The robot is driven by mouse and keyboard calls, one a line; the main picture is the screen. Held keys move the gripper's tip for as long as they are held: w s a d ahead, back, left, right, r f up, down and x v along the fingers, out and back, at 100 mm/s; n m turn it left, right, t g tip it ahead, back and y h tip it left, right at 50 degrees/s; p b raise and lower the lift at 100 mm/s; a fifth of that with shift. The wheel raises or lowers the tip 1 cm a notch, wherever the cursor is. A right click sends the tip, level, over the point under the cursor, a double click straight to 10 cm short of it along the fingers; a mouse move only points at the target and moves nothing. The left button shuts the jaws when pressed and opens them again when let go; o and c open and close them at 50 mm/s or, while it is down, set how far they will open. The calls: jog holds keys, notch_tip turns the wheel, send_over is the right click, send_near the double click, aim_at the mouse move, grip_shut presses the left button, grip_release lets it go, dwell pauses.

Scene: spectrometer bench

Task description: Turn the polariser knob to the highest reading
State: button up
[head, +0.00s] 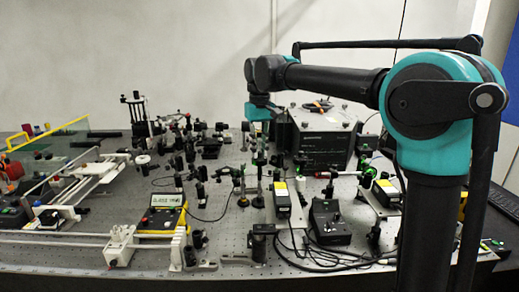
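My arm reaches from the right over the bench, and its teal end hangs down over the back middle. My gripper (264,132) is small there among dark optics, and I cannot make out its fingers or whether it touches anything. Several dark optic mounts on posts (240,180) stand below and in front of it. I cannot tell which one carries the polariser knob. A yellow-edged meter (163,213) stands at the front left of centre with a lit greenish display; its text is too small to read surely.
The perforated optical bench (225,235) is crowded. A large black box (322,142) stands behind, right of my gripper. Black-and-yellow modules (283,197) and a dark control box (328,222) with cables stand at front right. White rails (70,238) and a clear panel fill the left.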

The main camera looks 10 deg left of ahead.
jog(key=o, duration=0.3)
jog(key=shift+o, duration=0.2)
notch_tip(320, 180, up, 12)
dwell(0.4)
